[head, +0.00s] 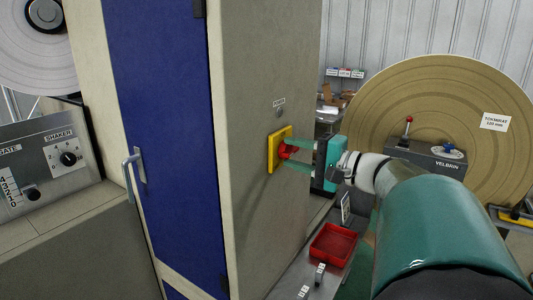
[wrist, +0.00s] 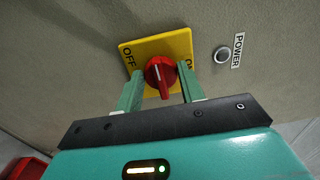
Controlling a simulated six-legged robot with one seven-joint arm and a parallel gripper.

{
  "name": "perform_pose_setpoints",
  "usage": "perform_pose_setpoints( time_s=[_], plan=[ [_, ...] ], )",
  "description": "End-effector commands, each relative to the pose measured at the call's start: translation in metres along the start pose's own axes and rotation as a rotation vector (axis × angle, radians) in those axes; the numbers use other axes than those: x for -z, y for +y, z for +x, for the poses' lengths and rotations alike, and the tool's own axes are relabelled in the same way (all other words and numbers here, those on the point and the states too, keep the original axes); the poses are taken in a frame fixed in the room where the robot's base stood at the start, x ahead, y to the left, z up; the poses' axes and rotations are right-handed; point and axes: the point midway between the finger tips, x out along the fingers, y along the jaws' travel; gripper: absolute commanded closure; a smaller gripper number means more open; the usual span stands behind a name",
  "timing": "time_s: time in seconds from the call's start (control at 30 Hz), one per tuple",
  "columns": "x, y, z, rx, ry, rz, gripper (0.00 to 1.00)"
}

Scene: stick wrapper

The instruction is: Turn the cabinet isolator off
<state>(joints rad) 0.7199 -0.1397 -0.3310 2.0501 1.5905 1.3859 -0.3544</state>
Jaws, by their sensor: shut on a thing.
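The isolator is a red rotary knob (head: 285,151) on a yellow plate (head: 272,150) on the side of the beige cabinet (head: 255,70). In the wrist view the knob (wrist: 158,72) has a white line on its grip. The yellow plate (wrist: 140,50) reads OFF at its left and ON at its right, the latter partly covered by a finger. The white line lies roughly up and down in the wrist picture, so it points at neither label clearly. My gripper (head: 290,154) has its green fingers on either side of the knob and is shut on it; it also shows in the wrist view (wrist: 160,82).
A round indicator labelled POWER (wrist: 222,55) sits beside the plate. The blue cabinet door (head: 160,130) has a metal handle (head: 133,172). A red tray (head: 333,244) lies below my arm. A grey control box (head: 427,158) and large roll (head: 440,95) stand at right.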

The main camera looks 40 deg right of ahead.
Motion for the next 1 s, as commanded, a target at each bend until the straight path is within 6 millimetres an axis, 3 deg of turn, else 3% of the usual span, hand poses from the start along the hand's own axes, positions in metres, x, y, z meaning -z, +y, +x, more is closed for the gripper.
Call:
perform_pose_setpoints(
  time_s=[0.03,0.07,0.17,0.57,0.77,1.0],
  plan=[
    [0.000,0.000,-0.001,0.000,0.002,0.001,0.84],
    [0.000,0.000,-0.001,0.000,0.002,0.001,0.60],
    [0.000,0.000,-0.001,0.000,0.001,0.001,0.41],
    [0.001,0.000,-0.008,0.000,0.002,0.001,0.41],
    [0.001,0.000,-0.042,0.000,0.004,0.002,0.41],
    [0.001,0.000,-0.096,0.000,0.004,0.002,0.41]
  ],
)
